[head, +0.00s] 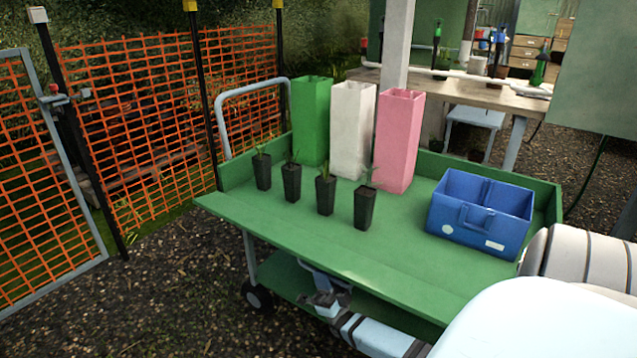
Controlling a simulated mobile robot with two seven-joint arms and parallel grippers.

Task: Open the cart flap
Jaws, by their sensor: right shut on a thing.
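The green cart (300,222) stands in front of me. Its near-side flap (300,250) is folded outward, roughly level with the deck or sloping slightly down; the exact angle is hard to tell. A grey bar handle (336,281) shows just below the flap's outer edge. My right gripper (325,300) is at this handle, below the flap, and is shut on it. The fingertips are small and partly hidden. My left gripper is not in view.
Several black pots with seedlings (325,195), green (311,120), white (352,130) and pink (399,140) tall containers and a blue crate (478,222) stand on the deck. Orange mesh fencing (150,110) is at left; a workbench (450,92) is behind. Gravel at left is clear.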

